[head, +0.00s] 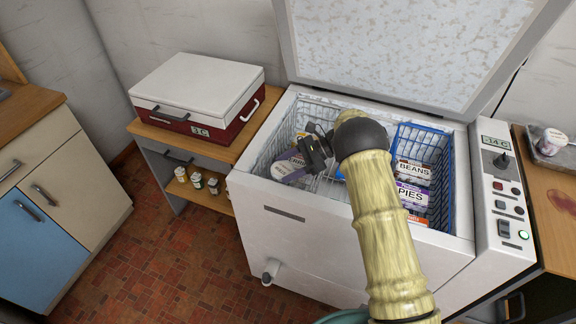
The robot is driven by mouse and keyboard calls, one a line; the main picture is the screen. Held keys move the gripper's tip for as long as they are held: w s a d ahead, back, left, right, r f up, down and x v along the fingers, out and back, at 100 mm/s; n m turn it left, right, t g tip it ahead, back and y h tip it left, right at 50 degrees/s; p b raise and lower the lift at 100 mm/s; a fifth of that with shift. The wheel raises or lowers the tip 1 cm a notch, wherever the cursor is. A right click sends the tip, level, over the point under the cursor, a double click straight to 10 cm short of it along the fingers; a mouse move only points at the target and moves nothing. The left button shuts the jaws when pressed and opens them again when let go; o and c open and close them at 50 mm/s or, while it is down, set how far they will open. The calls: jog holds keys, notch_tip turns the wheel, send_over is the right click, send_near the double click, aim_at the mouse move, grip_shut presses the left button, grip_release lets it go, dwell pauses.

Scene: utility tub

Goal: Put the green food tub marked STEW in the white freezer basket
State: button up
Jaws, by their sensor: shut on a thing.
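My gripper (306,158) is dark and reaches down into the left part of the open chest freezer, over the white wire basket (318,110). It is shut on a tub (286,166) that looks grey and purple here, at the basket's front left. The fingers hide part of this tub, and I cannot read its marking. I cannot tell whether it touches the basket's floor. No green tub marked STEW can be made out in this view.
A blue wire basket (449,164) holds packs marked BEANS (413,171) and PIES (412,194). The freezer lid (415,50) stands open behind. A red and white cool box (197,95) is at left, above several small jars. Another small tub (552,141) stands at far right.

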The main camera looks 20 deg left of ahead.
jog(key=shift+f+b, duration=0.25)
jog(key=shift+b, duration=0.1)
jog(key=shift+f+b, duration=0.3)
jog(key=shift+b, duration=0.05)
jog(key=o, duration=0.9)
jog(key=shift+c, duration=0.2)
jog(key=shift+d+f, duration=0.1)
jog(key=shift+s+f, duration=0.1)
